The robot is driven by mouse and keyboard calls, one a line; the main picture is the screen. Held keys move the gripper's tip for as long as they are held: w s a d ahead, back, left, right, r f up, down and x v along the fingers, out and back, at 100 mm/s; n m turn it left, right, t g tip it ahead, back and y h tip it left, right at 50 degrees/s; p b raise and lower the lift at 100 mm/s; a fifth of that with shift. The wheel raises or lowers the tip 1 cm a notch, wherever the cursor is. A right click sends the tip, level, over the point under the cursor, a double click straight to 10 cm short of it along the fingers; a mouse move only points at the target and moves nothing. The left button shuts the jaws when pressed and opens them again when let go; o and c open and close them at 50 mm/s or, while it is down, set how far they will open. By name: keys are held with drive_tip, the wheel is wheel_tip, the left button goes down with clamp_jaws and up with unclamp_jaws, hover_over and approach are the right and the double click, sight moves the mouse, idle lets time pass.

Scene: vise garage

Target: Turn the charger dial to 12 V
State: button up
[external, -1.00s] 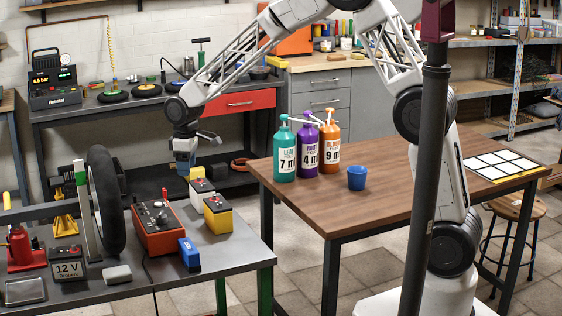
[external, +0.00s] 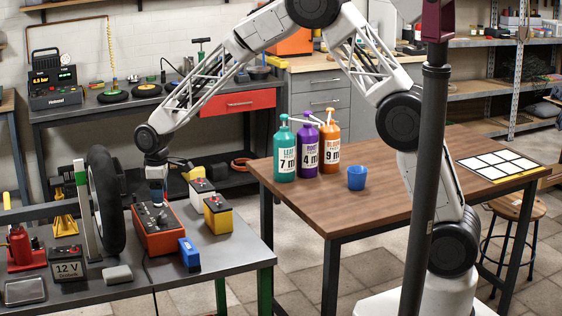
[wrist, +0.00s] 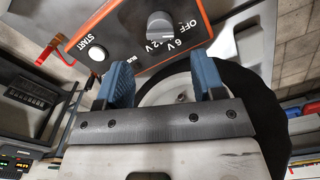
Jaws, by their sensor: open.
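The orange charger (external: 158,238) stands on the grey bench at the left, below my gripper (external: 156,196). In the wrist view the charger's dark panel (wrist: 125,40) shows a grey dial (wrist: 161,26) with the labels OFF, 6 V and 12 V beside it, and a white START button (wrist: 96,54). I cannot tell for certain which label the dial points at. My gripper (wrist: 163,80) is open, with its two blue fingers apart and nothing between them. The dial lies just beyond the fingertips, apart from them.
A 12 V battery (external: 67,263), a blue box (external: 189,254), a white-and-black battery (external: 201,191) and a yellow-and-black battery (external: 218,216) stand around the charger. A black tyre (external: 105,200) stands upright to its left. The bench's front right is clear.

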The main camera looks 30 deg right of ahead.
sight(161, 213)
drive_tip(key=shift+f, duration=3.8)
drive_tip(key=c, duration=0.9)
